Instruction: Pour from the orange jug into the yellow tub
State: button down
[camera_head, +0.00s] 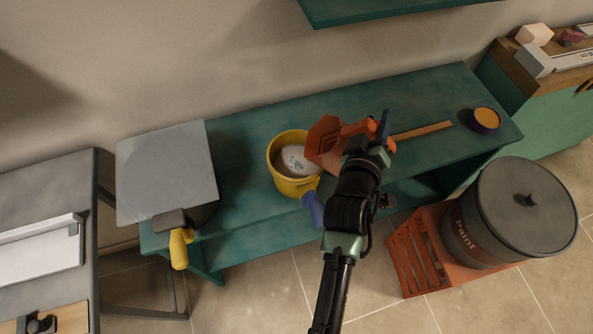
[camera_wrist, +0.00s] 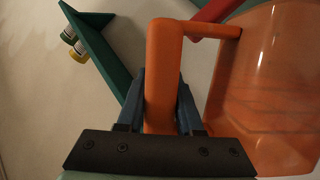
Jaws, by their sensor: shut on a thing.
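The orange jug (camera_head: 325,142) is held tilted over the green bench, its body leaning left towards the yellow tub. My gripper (camera_head: 380,132) is shut on the jug's handle. In the wrist view the handle (camera_wrist: 164,75) stands between the blue fingers, with the see-through orange jug body (camera_wrist: 268,90) at the right. The yellow tub (camera_head: 287,184) stands on the bench just left of and below the jug. A pale, whitish content with a bluish mark shows inside the tub. I cannot tell whether anything is flowing from the jug.
A blue handle (camera_head: 312,207) sits beside the tub's front. A grey square plate (camera_head: 168,172) with a yellow handle (camera_head: 179,248) is at the bench's left. A wooden strip (camera_head: 421,130) and a round orange-topped pot (camera_head: 485,120) lie right. A paint bucket (camera_head: 512,215) stands on an orange crate (camera_head: 416,255).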

notch_tip(320, 180, up, 6)
jog(key=p, duration=0.4)
jog(key=shift+d+r, duration=0.15)
jog(key=shift+d, duration=0.05)
jog(key=m+y+p, duration=0.1)
jog(key=m, duration=0.2)
jog(key=m+y+p, duration=0.2)
jog(key=m, duration=0.1)
jog(key=shift+m, duration=0.4)
dwell(0.4)
dwell(0.4)
